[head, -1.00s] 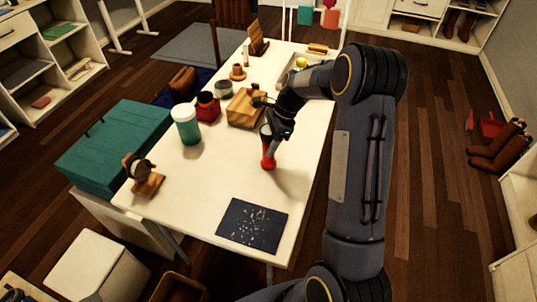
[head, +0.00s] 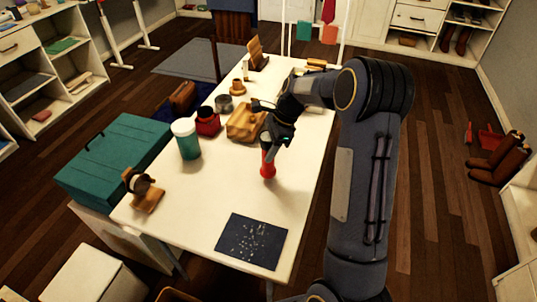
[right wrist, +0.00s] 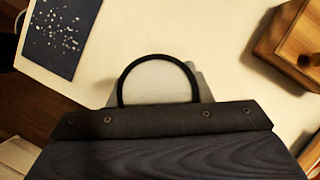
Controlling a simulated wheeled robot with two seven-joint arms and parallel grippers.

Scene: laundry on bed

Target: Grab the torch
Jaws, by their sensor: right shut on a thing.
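The torch (head: 268,163) is red and stands upright on the white table, right of the middle of the head view. My right gripper (head: 271,139) is shut on its upper end, which the fingers mostly hide in the head view. In the right wrist view a dark round rim with a pale inside, likely the torch's head (right wrist: 158,57), shows just beyond the gripper's dark edge. My left gripper is not in view.
On the table (head: 195,220), a wooden box (head: 245,122) stands close behind the torch. A dark mat (head: 252,241) lies in front. The table between is clear.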

